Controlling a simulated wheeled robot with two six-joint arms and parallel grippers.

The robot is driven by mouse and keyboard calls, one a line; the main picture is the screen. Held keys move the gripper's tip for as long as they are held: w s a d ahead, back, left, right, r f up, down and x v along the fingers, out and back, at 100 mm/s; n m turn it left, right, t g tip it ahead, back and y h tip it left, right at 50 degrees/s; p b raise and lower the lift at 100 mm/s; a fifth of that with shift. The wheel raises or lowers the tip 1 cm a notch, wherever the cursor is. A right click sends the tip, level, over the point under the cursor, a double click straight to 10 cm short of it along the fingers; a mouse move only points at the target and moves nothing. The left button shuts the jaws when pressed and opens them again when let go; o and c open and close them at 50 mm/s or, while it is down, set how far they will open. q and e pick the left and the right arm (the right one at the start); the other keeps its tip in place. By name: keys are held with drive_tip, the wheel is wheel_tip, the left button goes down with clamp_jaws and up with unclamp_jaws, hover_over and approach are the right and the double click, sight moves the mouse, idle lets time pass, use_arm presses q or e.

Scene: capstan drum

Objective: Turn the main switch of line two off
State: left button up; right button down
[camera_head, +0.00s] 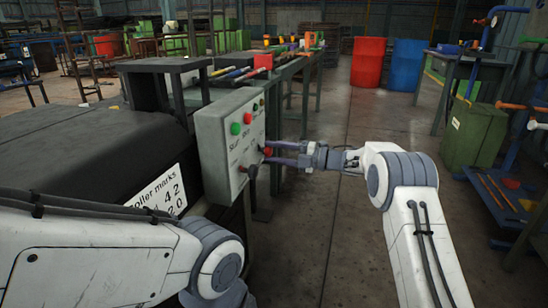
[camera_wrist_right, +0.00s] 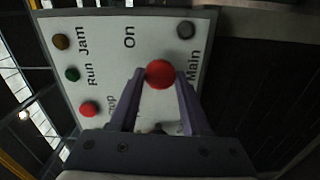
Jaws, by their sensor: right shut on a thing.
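A grey control box (camera_head: 222,150) stands left of centre in the head view, with buttons and labels on its face. Its face also shows in the right wrist view (camera_wrist_right: 110,55), rotated, with "On" and "Main" near a round red knob (camera_wrist_right: 160,74). My right gripper (camera_head: 268,153) reaches the box from the right. Its purple fingers lie on both sides of the red knob and are shut on it. The fingers hide part of the lettering below. My left arm crosses the lower left, but its gripper is not visible.
The box also bears a green button (camera_head: 235,128), a red button (camera_head: 248,118) and a dark knob (camera_head: 252,172). A table with coloured items (camera_head: 265,72) stands behind. A red bin (camera_head: 368,62) and blue bin (camera_head: 407,65) stand farther back. The floor between is clear.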

drive_tip(key=shift+n, duration=0.5)
drive_tip(key=shift+c, duration=2)
unclamp_jaws()
drive_tip(key=shift+d, duration=0.15)
drive_tip(key=shift+s+d, duration=0.1)
drive_tip(key=shift+d, duration=0.25)
drive_tip(key=p+v, duration=0.2)
drive_tip(key=v, duration=0.7)
drive_tip(key=shift+d+p, duration=0.25)
drive_tip(key=shift+p, duration=0.05)
